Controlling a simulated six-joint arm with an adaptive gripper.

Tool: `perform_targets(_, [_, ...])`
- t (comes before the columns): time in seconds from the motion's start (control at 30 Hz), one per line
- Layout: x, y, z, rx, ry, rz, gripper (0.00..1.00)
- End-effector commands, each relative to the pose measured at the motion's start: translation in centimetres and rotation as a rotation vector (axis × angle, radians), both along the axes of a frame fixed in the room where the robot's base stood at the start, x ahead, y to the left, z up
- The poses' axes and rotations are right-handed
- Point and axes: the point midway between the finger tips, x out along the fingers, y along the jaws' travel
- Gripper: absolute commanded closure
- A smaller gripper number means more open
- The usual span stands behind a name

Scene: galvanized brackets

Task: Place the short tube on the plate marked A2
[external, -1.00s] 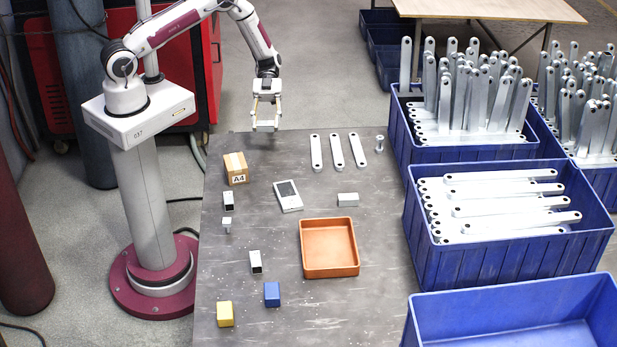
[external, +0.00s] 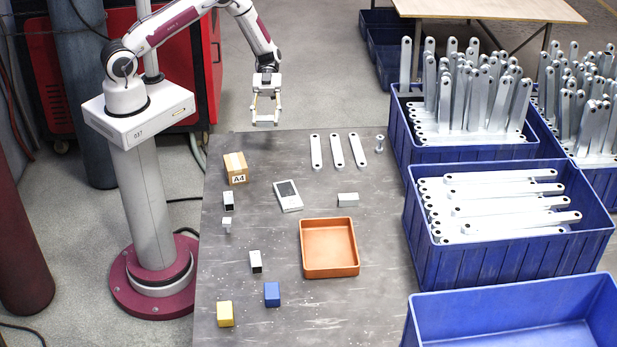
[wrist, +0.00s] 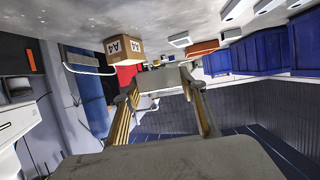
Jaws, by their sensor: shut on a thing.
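My gripper (external: 265,121) is beyond the table's far edge, raised in the air. In the wrist view its two fingers (wrist: 165,88) are shut on a small grey piece (wrist: 165,77), which spans the gap between the fingertips. It may be the short tube, but its shape is hard to tell. Short square tubes with dark open ends lie on the table: one at the left (external: 228,200), one lower down (external: 255,262) and one at the right (external: 347,199). I cannot make out any plate marked A2.
A cardboard box marked A4 (external: 236,167), a white device (external: 288,195), an orange tray (external: 303,262), yellow (external: 225,313) and blue (external: 272,293) blocks, several flat bars (external: 337,151) and a bolt-like part (external: 379,143) occupy the table. Blue crates (external: 500,270) stand to the right.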

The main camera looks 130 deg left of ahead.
Motion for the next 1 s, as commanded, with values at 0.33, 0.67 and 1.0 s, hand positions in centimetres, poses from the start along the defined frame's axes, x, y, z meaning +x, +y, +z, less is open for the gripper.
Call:
perform_targets(0.33, [1.2,-1.5,0.1,0.002,-0.001,-0.041,0.81])
perform_targets(0.67, [5.7,-6.2,0.7,0.006,-0.014,-0.142,0.81])
perform_targets(1.0, [12.3,-11.5,1.5,0.016,-0.03,-0.165,0.81])
